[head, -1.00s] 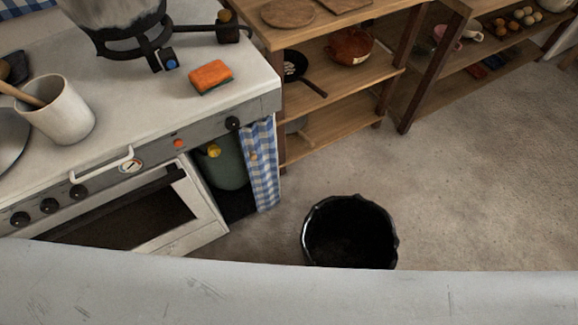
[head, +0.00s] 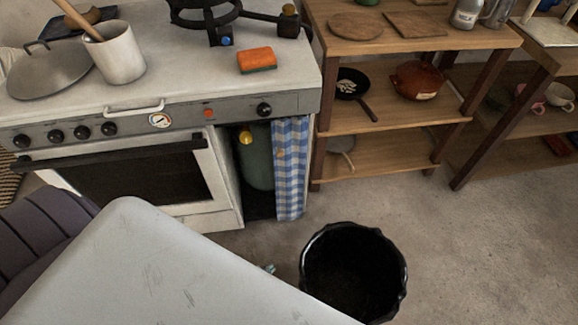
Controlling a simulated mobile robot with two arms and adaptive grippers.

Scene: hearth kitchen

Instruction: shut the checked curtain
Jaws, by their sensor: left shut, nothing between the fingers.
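The blue-and-white checked curtain (head: 291,180) hangs at the right side of the open bay under the stove's right end. It is gathered narrow, and a small orange-brown knob (head: 281,153) shows at its left edge. The rest of the bay (head: 259,205) is uncovered, with a green gas cylinder (head: 258,165) and its yellow top inside. Only a small tip of my left gripper (head: 268,268) shows past the pale surface in front, low and apart from the curtain. It is shut and empty; most of it is hidden. My right gripper is out of view.
The stove's oven door (head: 140,178) is left of the bay. A black bin (head: 353,272) stands on the floor in front and right of the curtain. Wooden shelves (head: 400,158) stand right of the stove. Open floor (head: 500,250) lies farther right.

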